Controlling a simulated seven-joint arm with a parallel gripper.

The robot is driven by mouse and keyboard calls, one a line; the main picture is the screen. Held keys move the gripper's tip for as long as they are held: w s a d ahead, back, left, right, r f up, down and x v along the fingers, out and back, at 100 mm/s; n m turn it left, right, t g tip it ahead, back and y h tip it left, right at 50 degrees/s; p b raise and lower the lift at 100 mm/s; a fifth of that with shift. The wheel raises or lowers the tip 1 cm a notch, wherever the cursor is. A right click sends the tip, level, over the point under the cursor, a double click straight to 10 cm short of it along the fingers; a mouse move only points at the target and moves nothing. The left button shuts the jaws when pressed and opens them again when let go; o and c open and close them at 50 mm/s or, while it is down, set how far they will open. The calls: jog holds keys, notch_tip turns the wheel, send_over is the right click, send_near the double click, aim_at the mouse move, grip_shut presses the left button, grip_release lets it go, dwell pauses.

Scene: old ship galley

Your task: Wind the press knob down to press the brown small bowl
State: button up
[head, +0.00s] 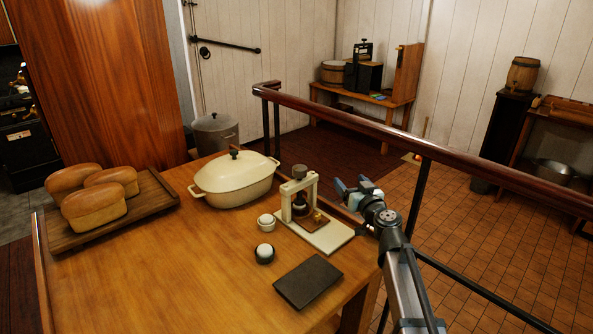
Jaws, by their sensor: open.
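A small cream press (312,190) stands on a pale base board (326,238) near the table's right edge. Its grey-brown knob (299,171) sits on top of the frame. A dark pressing part shows inside the frame. Something small and brown lies low under it, too small and shaded to tell surely as the brown small bowl. My gripper (353,184) has blue-grey fingers spread open and empty. In the picture it is right of the press, at about knob height, apart from it.
A dark bowl (264,259) with a white thing in it, a white bowl (266,223) and a dark flat slab (308,281) lie near the press. A cream lidded pot (235,182) stands behind left. A railing (400,142) runs behind my arm.

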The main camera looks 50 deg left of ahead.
jog(key=g, duration=0.1)
jog(key=n+g+y, duration=0.2)
jog(key=n+g, duration=0.4)
jog(key=g, duration=0.1)
send_near(296, 169)
jog(key=a, duration=0.4)
jog(key=w+a, duration=0.1)
jog(key=a, duration=0.2)
jog(key=a+f, duration=0.1)
jog(key=a, duration=0.3)
jog(key=shift+w+a, duration=0.25)
jog(key=shift+a, duration=0.1)
jog(key=c, duration=0.9)
jog(key=shift+c, duration=0.3)
